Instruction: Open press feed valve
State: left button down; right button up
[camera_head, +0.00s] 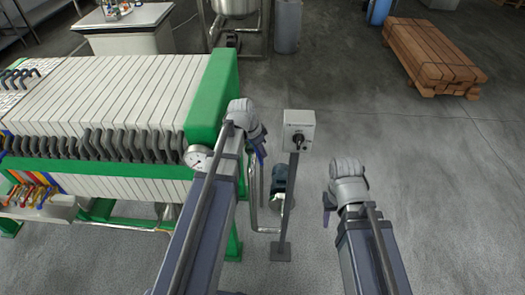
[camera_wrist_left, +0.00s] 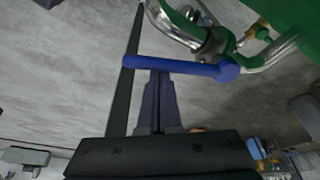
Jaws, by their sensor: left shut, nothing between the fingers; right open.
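The press feed valve shows in the left wrist view as a long blue lever (camera_wrist_left: 180,66) on a shiny metal pipe (camera_wrist_left: 268,58) beside the green press frame. The lever lies nearly level across the picture, its hub at the right. My left gripper (camera_wrist_left: 158,76) is shut and empty. Its fingertips are right at the lever's lower edge; I cannot tell whether they touch. In the head view my left gripper (camera_head: 262,156) is in front of the press's right end, and I cannot make out the lever there. My right gripper (camera_head: 326,214) is open, out to the right, over bare floor.
The filter press (camera_head: 212,95) with its plates fills the left. A pressure gauge (camera_head: 198,158) sits beside my left arm. A grey switch box (camera_head: 299,126) on a post stands just right of my left gripper. Stacked timber (camera_head: 432,55) lies far off; floor on the right is clear.

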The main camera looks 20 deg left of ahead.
pick_arm(q)
jog(key=w+d+f+b, duration=0.1)
jog(key=w+d, duration=0.2)
jog(key=p+v, duration=1.9)
jog(key=v, duration=0.1)
jog(key=shift+w+a+r, duration=0.15)
jog(key=shift+w+a, duration=0.1)
jog(key=shift+a, duration=0.1)
jog(key=s+d+f+n+g+y+b, duration=0.1)
jog(key=s+d+f+n+y+b, duration=0.1)
jog(key=s+d, duration=0.6)
jog(key=s+d+f+n+g+y+b, duration=0.1)
jog(key=s+d+f+n+g+b, duration=0.1)
jog(key=s+d, duration=0.6)
jog(key=d+f, duration=0.1)
jog(key=d, duration=0.1)
jog(key=shift+s+d+f+y, duration=0.3)
jog(key=shift+d+y, duration=0.1)
